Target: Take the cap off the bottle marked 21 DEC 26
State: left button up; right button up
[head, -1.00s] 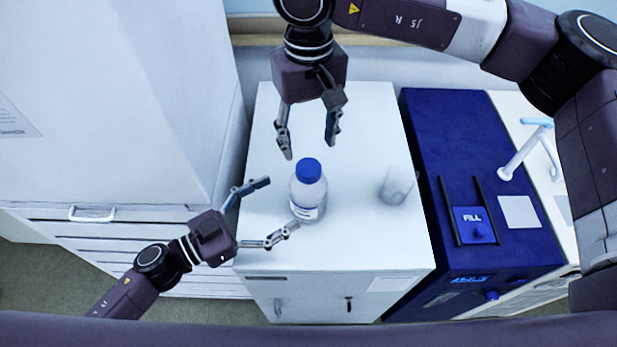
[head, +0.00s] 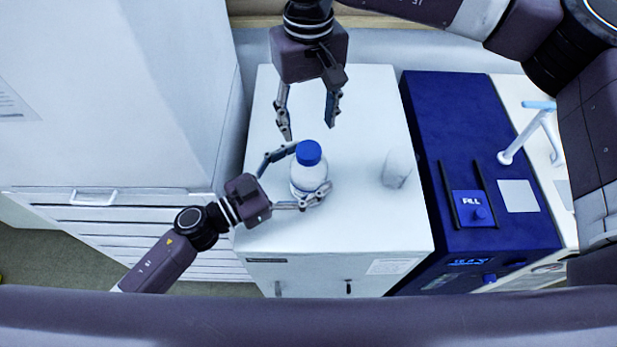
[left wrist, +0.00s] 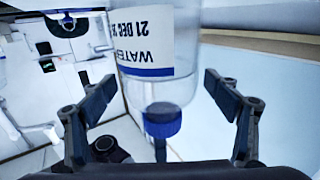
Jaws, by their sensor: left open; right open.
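A clear bottle (head: 304,178) with a blue cap (head: 308,153) stands upright on the white cabinet top. In the left wrist view the bottle (left wrist: 180,88) appears upside down, with a label (left wrist: 146,40) reading WATER and 21 DEC, the rest cut off; its cap (left wrist: 162,121) is on. My left gripper (head: 309,170) is open, its fingers on either side of the bottle body, with no clear grip. In the left wrist view its fingers (left wrist: 157,84) show gaps to the bottle. My right gripper (head: 309,131) is open and empty, pointing down above and behind the cap.
A clear glass vessel (head: 397,168) stands to the right on the white cabinet top (head: 365,220). A tall white unit (head: 120,90) is at left. The cabinet's front right is clear.

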aim_at(309, 149)
pick_arm(q)
grip_shut()
pick_arm(e)
jog(key=m, duration=1.3)
jog(key=shift+m, duration=0.4)
jog(key=m, duration=0.6)
jog(key=shift+m, duration=0.3)
jog(key=m, duration=1.9)
jog(key=shift+m, duration=0.4)
jog(key=m, duration=0.6)
jog(key=shift+m, duration=0.3)
jog(key=m, duration=0.6)
jog(key=shift+f+m, duration=0.2)
jog(key=shift+m, duration=0.4)
jog(key=shift+w+f, duration=0.1)
jog(key=shift+f, duration=3.75)
